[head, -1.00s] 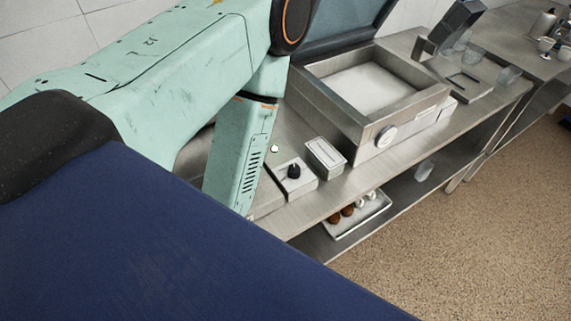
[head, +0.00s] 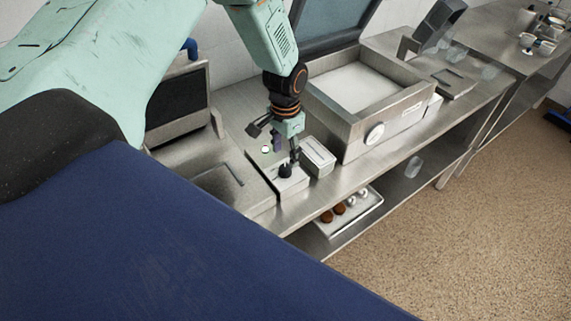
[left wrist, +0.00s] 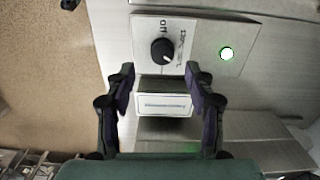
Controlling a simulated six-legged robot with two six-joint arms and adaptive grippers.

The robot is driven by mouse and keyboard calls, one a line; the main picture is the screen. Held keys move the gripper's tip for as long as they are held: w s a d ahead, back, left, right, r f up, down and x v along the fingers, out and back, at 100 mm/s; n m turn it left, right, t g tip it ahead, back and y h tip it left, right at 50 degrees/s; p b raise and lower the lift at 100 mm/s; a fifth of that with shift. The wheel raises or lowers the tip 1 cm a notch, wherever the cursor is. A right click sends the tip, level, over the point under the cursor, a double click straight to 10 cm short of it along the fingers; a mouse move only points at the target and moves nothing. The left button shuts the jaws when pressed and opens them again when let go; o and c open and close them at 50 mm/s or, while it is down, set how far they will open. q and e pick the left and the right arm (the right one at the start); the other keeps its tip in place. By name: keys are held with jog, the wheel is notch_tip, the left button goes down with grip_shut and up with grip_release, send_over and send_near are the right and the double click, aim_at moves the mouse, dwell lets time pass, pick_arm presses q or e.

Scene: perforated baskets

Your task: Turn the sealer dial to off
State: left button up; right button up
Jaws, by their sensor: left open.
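The black dial (head: 286,171) sits on a small pale control box (head: 289,183) on the steel counter. My left gripper (head: 280,148) hangs just above the box. In the left wrist view my left gripper (left wrist: 160,76) has its fingers apart, with nothing between them; the dial lies just beyond the tips. My right gripper is out of view.
A white labelled block (head: 318,157) stands right beside the control box. A lit round button (left wrist: 227,54) is near the dial. A tray (head: 350,222) lies on the lower shelf.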

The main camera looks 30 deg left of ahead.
aim_at(286, 166)
pick_arm(q)
jog(key=f, duration=0.3)
jog(key=f+b, duration=0.1)
jog(key=f, duration=0.1)
jog(key=shift+w+a+f, duration=0.25)
jog(key=shift+w+f, duration=0.1)
jog(key=shift+a+f, duration=0.1)
jog(key=shift+f, duration=0.1)
jog(key=shift+s+d+r, duration=0.1)
jog(key=shift+s+d, duration=0.1)
jog(key=shift+s, duration=0.05)
jog(key=shift+d+r, duration=0.1)
jog(key=shift+d, duration=0.1)
jog(key=shift+w+a+f, duration=0.2)
jog(key=shift+a, duration=0.1)
jog(key=c, duration=0.4)
jog(key=shift+s+d+r, duration=0.15)
jog(key=c, duration=0.5)
grip_shut()
jog(key=shift+w, duration=0.25)
